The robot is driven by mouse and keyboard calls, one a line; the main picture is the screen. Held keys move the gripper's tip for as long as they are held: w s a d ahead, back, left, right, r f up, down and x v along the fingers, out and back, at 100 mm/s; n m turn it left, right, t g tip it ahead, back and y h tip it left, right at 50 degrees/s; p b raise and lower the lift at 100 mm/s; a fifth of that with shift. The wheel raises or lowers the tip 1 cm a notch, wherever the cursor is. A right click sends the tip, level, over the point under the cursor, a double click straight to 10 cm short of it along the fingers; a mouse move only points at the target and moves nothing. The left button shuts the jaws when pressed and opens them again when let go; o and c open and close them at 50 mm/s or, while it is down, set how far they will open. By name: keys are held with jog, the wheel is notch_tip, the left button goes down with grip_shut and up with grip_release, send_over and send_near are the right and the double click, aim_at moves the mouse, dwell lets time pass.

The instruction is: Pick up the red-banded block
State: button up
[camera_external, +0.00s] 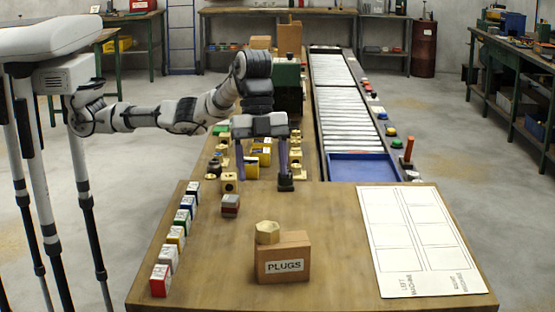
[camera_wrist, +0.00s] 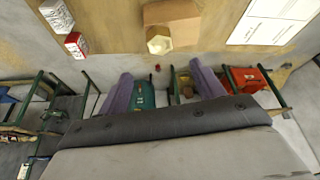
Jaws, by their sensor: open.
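A row of small blocks with pale tops and differently coloured sides stands along the table's left edge in the external view. The nearest block (camera_external: 160,281) has red sides and a white top; it also shows in the wrist view (camera_wrist: 76,45). I cannot tell which is meant by red-banded. My gripper (camera_external: 262,174) is open, with nothing seen between its purple fingers (camera_wrist: 160,72), above the table and behind these blocks.
A wooden PLUGS box (camera_external: 282,258) with a brass hexagonal piece (camera_external: 267,232) stands at the front middle. A white marked sheet (camera_external: 415,238) lies at right. A black fixture (camera_external: 286,181) is close to my right finger. A blue tray (camera_external: 362,166) ends the roller conveyor.

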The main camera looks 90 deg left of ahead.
jog(key=m+g+y+p, duration=0.1)
jog(key=m+y, duration=0.3)
jog(key=m, duration=1.8)
send_near(230, 198)
jog(key=f, duration=0.2)
jog(key=f+p, duration=0.1)
jog(key=f, duration=0.2)
jog(key=shift+w+d+f+p, duration=0.1)
jog(key=shift+d+f+p, duration=0.2)
jog(key=shift+f, duration=0.05)
jog(key=shift+a+f+p, duration=0.2)
jog(key=shift+f+p, duration=0.9)
jog(key=shift+f, duration=1.65)
jog(key=shift+c, duration=0.2)
grip_shut()
